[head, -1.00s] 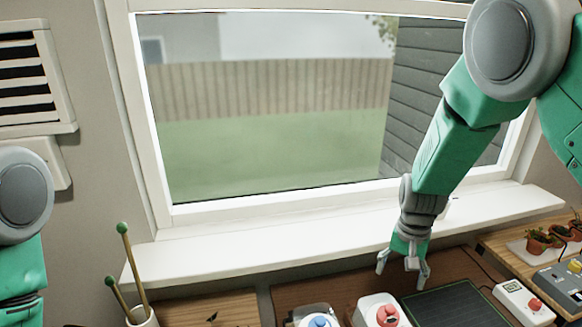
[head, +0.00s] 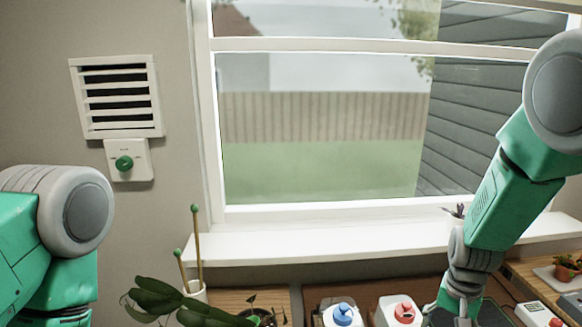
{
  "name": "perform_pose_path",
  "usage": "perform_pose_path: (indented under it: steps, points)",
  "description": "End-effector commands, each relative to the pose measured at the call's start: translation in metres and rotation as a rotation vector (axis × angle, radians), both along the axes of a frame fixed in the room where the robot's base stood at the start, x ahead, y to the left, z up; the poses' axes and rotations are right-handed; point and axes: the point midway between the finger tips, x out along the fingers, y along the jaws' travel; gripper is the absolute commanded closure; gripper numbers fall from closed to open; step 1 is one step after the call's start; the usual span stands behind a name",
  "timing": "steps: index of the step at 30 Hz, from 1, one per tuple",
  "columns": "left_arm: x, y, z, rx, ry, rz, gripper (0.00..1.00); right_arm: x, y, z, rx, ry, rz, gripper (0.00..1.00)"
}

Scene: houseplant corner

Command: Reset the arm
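My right arm comes in from the upper right and hangs down in front of the window. Its gripper (head: 448,310) is above the bench at the bottom of the head view, just right of a white box with a red knob (head: 404,311). Its fingers look spread apart, with nothing visible between them. The fingertips are close to the lower picture edge. My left arm shows only its upper links at the left edge. The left gripper is out of view.
A white box with a blue knob (head: 343,314) stands left of the red-knobbed one. A leafy plant (head: 165,300) and a pot with green-tipped sticks (head: 197,290) are at lower left. The white windowsill (head: 330,243) runs behind. A wall vent (head: 117,96) has a green-knobbed switch (head: 125,163) below.

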Motion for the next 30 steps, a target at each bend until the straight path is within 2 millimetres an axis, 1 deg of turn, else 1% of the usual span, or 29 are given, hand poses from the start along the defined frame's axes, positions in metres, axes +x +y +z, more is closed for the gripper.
perform_pose_path:
  steps: [1, 5, 8, 11, 14, 17, 18, 20, 21, 22, 24, 27, 30]
  points:
    - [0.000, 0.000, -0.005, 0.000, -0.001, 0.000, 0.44, -0.005, -0.001, -0.013, -0.007, 0.004, 0.011, 0.34]
    - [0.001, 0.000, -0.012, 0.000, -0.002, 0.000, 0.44, -0.019, -0.003, -0.038, -0.027, 0.008, 0.047, 0.34]
    - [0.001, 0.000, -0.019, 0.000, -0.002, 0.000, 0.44, -0.036, -0.005, -0.061, -0.045, 0.010, 0.086, 0.34]
    - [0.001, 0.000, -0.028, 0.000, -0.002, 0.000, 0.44, -0.058, -0.006, -0.088, -0.064, 0.013, 0.136, 0.34]
    - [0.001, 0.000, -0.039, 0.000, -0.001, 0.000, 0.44, -0.083, -0.007, -0.120, -0.082, 0.017, 0.199, 0.34]
    - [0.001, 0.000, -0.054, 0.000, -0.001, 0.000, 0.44, -0.120, -0.004, -0.159, -0.096, 0.024, 0.290, 0.34]
    - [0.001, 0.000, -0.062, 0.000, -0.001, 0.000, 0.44, -0.140, -0.003, -0.177, -0.099, 0.026, 0.336, 0.34]
    - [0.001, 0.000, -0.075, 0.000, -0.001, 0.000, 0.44, -0.173, 0.003, -0.204, -0.096, 0.026, 0.418, 0.34]
    - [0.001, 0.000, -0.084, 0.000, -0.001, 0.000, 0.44, -0.195, 0.007, -0.220, -0.090, 0.023, 0.472, 0.34]
    - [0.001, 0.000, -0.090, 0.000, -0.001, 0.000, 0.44, -0.211, 0.010, -0.229, -0.083, 0.018, 0.514, 0.34]
    - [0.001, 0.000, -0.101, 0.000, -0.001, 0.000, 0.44, -0.243, 0.020, -0.244, -0.063, 0.003, 0.595, 0.34]
    - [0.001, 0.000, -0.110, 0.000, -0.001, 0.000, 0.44, -0.273, 0.031, -0.253, -0.034, -0.020, 0.674, 0.34]
    - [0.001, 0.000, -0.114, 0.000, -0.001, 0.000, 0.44, -0.288, 0.038, -0.255, -0.017, -0.038, 0.715, 0.34]
